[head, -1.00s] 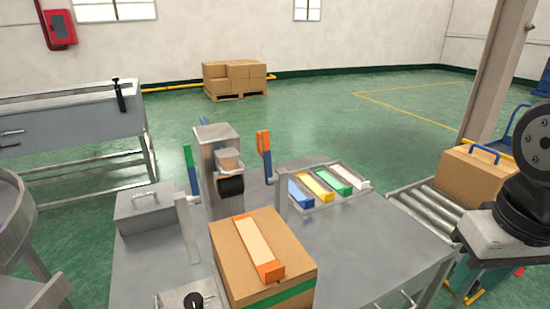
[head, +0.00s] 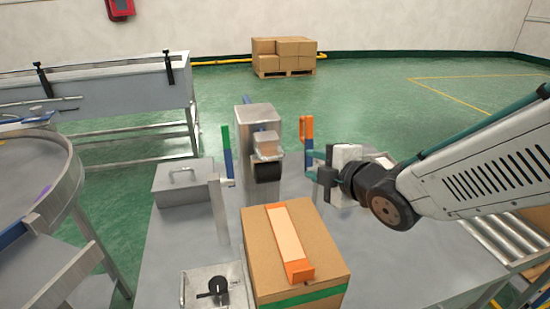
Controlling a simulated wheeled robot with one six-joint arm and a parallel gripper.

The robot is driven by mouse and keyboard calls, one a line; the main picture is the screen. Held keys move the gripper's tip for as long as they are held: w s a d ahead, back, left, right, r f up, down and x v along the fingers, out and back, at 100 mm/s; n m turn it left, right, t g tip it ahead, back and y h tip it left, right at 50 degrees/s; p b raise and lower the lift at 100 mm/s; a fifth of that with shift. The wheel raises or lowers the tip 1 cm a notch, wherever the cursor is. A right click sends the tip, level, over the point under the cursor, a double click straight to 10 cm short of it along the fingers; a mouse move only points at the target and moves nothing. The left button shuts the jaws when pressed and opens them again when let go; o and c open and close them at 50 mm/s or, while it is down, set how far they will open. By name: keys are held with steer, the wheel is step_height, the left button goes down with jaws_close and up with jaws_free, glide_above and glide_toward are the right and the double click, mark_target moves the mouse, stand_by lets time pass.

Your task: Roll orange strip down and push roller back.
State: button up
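The orange strip (head: 286,234), pale in the middle with orange ends, lies along the top of a cardboard box (head: 326,247). The black roller (head: 267,172) sits on the front of a grey metal stand (head: 259,122) behind the box. An upright handle with an orange top (head: 306,128) stands right of the roller, and one with a green top (head: 226,138) stands left. My gripper (head: 318,175) reaches in from the right, close beside the lower part of the orange-topped handle. I cannot tell whether they touch or whether the fingers are open.
A grey metal case (head: 184,182) lies on the left of the metal table (head: 160,270). A small plate with a black knob (head: 218,287) is left of the box. A thin metal post (head: 219,212) stands near the box. My arm covers much of the table's right side.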

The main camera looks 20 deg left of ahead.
mark_target(275, 159)
steer(key=w+a+n, duration=0.1)
steer(key=a, duration=0.2)
steer(key=a+f+y, duration=0.1)
steer(key=a, duration=0.3)
steer(key=w+a+n+y, duration=0.1)
steer(key=a, duration=0.2)
steer(key=shift+w+a+f+n+g, duration=0.15)
steer(key=shift+w+f+n+g, duration=0.15)
steer(key=shift+f+g, duration=0.1)
jaws_close()
